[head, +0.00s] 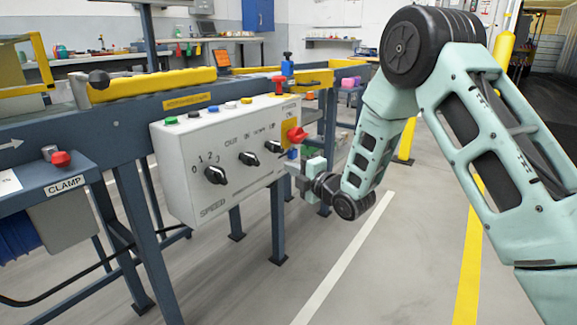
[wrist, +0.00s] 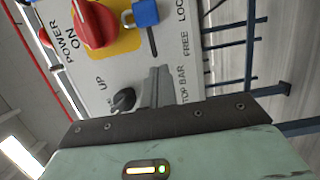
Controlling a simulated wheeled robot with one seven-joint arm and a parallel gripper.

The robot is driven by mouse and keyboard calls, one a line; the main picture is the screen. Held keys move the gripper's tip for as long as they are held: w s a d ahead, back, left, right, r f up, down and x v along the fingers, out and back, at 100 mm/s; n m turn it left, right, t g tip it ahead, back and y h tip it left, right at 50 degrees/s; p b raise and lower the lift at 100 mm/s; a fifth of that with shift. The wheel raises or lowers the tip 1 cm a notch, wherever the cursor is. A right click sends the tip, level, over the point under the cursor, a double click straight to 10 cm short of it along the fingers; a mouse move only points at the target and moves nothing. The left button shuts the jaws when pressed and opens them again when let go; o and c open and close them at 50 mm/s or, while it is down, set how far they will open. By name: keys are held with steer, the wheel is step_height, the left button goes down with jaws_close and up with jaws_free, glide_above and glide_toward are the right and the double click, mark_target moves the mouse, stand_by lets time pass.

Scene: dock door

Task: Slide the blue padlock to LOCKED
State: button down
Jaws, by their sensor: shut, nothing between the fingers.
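The blue padlock (wrist: 145,13) is at the top of the wrist view, partly cut off, beside the red power knob (wrist: 95,22) on its yellow plate. Its slot (wrist: 152,42) runs down the picture from it. The padlock is level with the label "LOC", which is cut off; "FREE" is beside the slot's other end. In the head view the padlock (head: 293,154) is small, below the red knob. My gripper (wrist: 158,72) is shut and empty, its fingertips close to the panel below the FREE end, apart from the padlock. It also shows in the head view (head: 292,169).
The grey control box (head: 215,160) carries several black knobs; one knob (wrist: 124,99) is just left of my fingertips in the wrist view. A conveyor frame (head: 140,125) stands behind the box. Open floor (head: 340,260) lies to its right.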

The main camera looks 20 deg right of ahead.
steer(key=p+v, duration=0.1)
steer(key=v, duration=0.6)
steer(key=shift+s+p, duration=0.25)
steer(key=shift+p, duration=0.05)
